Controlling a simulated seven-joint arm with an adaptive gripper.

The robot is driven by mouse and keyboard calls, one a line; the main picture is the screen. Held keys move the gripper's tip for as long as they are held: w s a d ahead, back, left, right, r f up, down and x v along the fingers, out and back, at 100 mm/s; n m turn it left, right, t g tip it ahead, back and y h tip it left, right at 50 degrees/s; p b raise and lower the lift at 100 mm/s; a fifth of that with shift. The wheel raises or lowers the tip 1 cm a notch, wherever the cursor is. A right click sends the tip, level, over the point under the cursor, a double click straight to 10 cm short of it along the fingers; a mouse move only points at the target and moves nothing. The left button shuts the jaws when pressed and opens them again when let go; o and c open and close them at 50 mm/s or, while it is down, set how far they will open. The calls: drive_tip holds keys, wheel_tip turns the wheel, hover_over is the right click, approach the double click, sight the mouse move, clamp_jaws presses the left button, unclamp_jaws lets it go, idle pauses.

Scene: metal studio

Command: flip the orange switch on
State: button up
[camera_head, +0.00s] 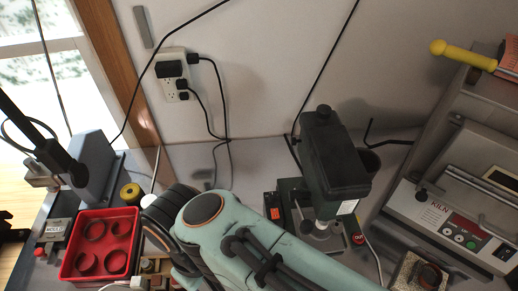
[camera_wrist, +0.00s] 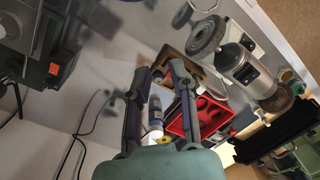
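The orange switch (camera_head: 275,213) is a small orange-red block on the dark base of the drill press (camera_head: 335,160), left of the press column. In the wrist view an orange spot (camera_wrist: 54,69) on the dark machine at the upper left looks like the same switch. Whether it is on or off is too small to tell. My gripper (camera_wrist: 160,70) is open, with its two dark fingers apart and nothing held between them. It is well away from the switch, which lies left of the fingers in the wrist view. In the head view my arm hides the fingers.
A red tray with rings (camera_head: 77,263) stands at the left, near a yellow roll (camera_head: 130,193). A kiln (camera_head: 440,225) stands at the right. Cords hang from the wall outlet (camera_head: 172,75). A bench grinder (camera_wrist: 245,68) is at the wrist view's upper right.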

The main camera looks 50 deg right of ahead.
drive_tip(key=shift+m, duration=0.6)
clamp_jaws()
drive_tip(key=w+d+r+m+h, duration=0.25)
drive_tip(key=w+d+m, duration=0.8)
drive_tip(key=m, duration=0.95)
drive_tip(key=d+f+m+g+h, duration=0.4)
drive_tip(key=d+f+m+g, duration=0.2)
drive_tip(key=d+f, duration=0.3)
drive_tip(key=shift+w+f+g, duration=0.15)
drive_tip(key=shift+w+g, duration=0.15)
drive_tip(key=shift+g, duration=0.1)
drive_tip(key=shift+d, duration=0.1)
